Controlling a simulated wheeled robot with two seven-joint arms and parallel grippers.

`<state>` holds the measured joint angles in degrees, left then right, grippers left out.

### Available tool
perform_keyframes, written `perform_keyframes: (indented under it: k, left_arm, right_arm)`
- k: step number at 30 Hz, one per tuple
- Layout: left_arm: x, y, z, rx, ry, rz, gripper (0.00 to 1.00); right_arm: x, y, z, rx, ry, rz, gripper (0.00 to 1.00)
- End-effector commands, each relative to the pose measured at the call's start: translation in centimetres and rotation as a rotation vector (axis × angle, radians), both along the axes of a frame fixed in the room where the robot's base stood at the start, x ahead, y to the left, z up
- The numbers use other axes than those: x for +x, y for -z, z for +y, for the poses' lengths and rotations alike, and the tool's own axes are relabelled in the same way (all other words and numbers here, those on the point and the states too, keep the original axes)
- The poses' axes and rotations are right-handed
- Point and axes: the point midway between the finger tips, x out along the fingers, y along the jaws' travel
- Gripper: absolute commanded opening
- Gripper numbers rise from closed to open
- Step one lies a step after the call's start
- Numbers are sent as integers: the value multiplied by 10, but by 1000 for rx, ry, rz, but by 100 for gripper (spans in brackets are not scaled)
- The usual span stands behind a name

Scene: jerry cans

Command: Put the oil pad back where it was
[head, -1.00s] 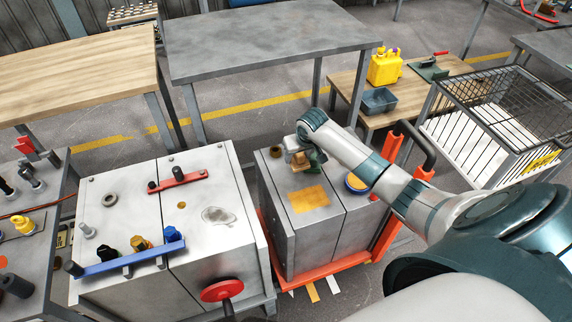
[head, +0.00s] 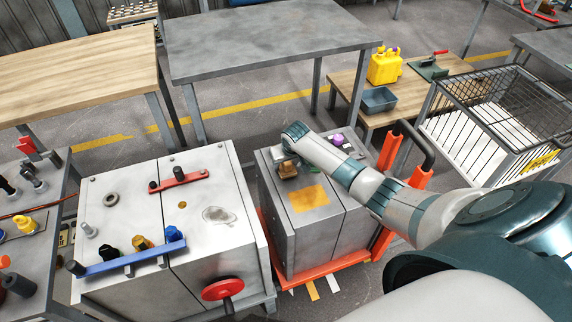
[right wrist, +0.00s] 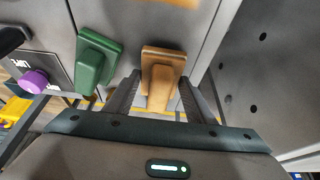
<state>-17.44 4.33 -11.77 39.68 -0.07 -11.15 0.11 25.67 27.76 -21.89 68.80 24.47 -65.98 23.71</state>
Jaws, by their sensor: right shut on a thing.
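A tan block with a raised grip, which may be the oil pad, is between the fingers of my right gripper (right wrist: 160,98). The tan block (right wrist: 162,72) fills the gap, and the jaws are shut on it. In the head view the tan block (head: 288,171) is over the back left of the grey cabinet top (head: 335,220); I cannot tell whether it touches. A similar green block (right wrist: 95,58) is beside it in the right wrist view. An orange square (head: 309,198) lies flat on the cabinet top. My left gripper is not in view.
The cabinet stands on an orange cart (head: 318,275) with a dark handle. A purple knob (head: 338,139) shows behind my right arm. A larger grey cabinet (head: 215,245) with a blue bar and red wheel is to the left. A wire cage (head: 495,120) stands right.

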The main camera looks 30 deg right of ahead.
Motion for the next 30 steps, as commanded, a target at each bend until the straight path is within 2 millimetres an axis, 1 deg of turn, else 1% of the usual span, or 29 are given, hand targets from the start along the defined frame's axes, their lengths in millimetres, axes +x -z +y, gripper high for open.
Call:
perform_keyframes:
  k: [3,7,14,18,19,20,21,25,30]
  left_arm:
    - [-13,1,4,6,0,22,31]
    - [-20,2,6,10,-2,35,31]
    - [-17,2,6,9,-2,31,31]
    - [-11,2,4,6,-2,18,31]
    - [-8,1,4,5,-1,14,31]
    - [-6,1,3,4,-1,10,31]
    - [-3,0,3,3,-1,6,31]
    - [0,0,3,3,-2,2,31]
    - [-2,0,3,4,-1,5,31]
  right_arm:
    - [0,9,0,-1,0,0,32]
    - [0,11,0,-2,-1,-2,32]
    - [0,12,0,-2,-1,-1,32]
    - [0,15,0,-2,-1,-1,32]
    - [0,14,-1,-2,-1,-1,57]
    - [0,14,-1,-2,-1,-1,64]
    - [0,14,-1,-2,-1,-1,68]
    - [0,14,0,-2,-1,-1,68]
    - [0,14,-1,-2,-1,-1,68]
